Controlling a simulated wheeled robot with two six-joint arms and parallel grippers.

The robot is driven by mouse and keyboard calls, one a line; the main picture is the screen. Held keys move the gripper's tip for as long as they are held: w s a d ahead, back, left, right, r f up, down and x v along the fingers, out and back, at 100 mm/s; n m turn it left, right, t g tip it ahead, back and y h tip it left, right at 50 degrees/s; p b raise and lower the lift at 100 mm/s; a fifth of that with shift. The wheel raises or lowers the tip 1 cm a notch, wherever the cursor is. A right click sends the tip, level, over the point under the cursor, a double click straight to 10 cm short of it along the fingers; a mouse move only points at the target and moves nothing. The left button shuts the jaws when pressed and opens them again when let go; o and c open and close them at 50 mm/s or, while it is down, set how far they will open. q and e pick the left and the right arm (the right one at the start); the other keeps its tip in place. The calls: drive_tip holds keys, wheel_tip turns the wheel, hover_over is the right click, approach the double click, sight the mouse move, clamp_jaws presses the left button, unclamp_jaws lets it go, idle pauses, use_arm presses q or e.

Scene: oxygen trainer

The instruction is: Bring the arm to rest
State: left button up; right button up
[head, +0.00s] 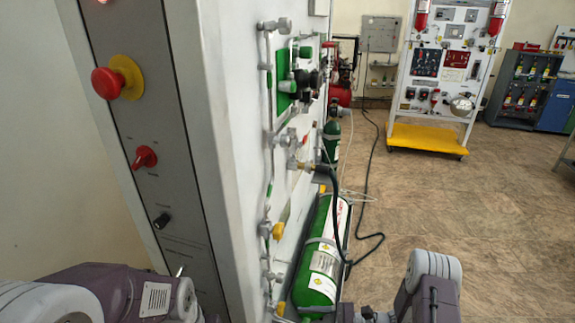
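My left arm comes in at the lower left, in front of the grey control panel (180,190). Its purple and white links show, but its gripper is not in view. My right arm stands at the bottom, right of the green oxygen cylinder (322,262). Only its upper links show clearly, and its gripper is not in view. I cannot see whether either hand holds anything.
The panel carries a red emergency button (108,83), a red rotary switch (145,157) and a black knob (161,221). Pipes and valves line the white wall (240,110). A black hose (366,245) lies on the floor. A wheeled rack with a yellow base (427,139) stands behind open floor.

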drive_tip(key=s+r+n+g+h, duration=0.2)
drive_tip(key=s+n+g+h, duration=0.3)
drive_tip(key=s+n+g, duration=0.15)
drive_tip(key=s+d+r+n+t+h, duration=0.25)
drive_tip(key=s+d+n+h, duration=0.2)
drive_tip(key=d+h, duration=0.35)
drive_tip(key=d+r+n+t+h+p, duration=0.1)
drive_tip(key=r+n+p, duration=0.1)
drive_tip(key=r+p, duration=0.4)
drive_tip(key=w+d+r+n+t+h+p, duration=0.1)
drive_tip(key=d+r+n+t+h+p, duration=0.1)
drive_tip(key=r+p, duration=0.4)
wheel_tip(320, 180, up, 4)
drive_tip(key=shift+w+r+n, duration=0.2)
drive_tip(key=shift+r+n, duration=0.05)
drive_tip(key=shift+n, duration=0.15)
drive_tip(key=shift+d, duration=0.1)
